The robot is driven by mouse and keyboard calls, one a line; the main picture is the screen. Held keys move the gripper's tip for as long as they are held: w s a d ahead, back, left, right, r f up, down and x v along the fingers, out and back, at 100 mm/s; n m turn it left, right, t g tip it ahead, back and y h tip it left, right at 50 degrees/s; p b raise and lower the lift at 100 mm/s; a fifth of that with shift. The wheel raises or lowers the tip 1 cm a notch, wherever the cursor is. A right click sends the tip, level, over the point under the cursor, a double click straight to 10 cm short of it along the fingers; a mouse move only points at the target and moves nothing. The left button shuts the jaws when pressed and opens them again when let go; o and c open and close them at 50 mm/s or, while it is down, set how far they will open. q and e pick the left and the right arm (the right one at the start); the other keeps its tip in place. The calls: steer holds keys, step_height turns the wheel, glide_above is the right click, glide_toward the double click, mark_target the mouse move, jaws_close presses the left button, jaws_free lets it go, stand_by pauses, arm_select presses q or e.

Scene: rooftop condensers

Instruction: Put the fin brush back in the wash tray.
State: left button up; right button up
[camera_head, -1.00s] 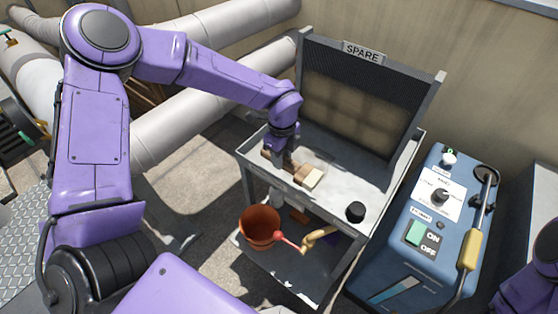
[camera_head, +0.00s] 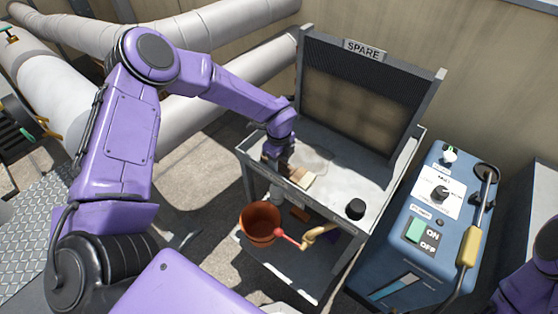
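The fin brush (camera_head: 301,180), with a brown wooden body and pale cream bristles, is at the front left of the shallow grey wash tray (camera_head: 345,178) that tops the stand. My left gripper (camera_head: 277,163) reaches down over the tray's left end and appears shut on the brush's brown part; the fingers are small and partly hidden. Whether the brush touches the tray floor I cannot tell. My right gripper is out of view; only part of my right arm shows at the lower right edge.
A black knob-like object (camera_head: 355,209) stands at the tray's right front. A framed screen marked SPARE (camera_head: 365,95) rises behind. A terracotta bucket (camera_head: 260,225) with a red-and-yellow tool (camera_head: 305,242) sits on the lower shelf. A blue control box (camera_head: 428,225) stands right.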

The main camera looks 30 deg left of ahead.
arm_select(q)
steer(key=shift+o, duration=0.2)
steer(key=shift+r, duration=0.2)
steer(key=shift+w+r, duration=0.1)
steer(key=shift+r, duration=0.3)
step_height(320, 180, up, 11)
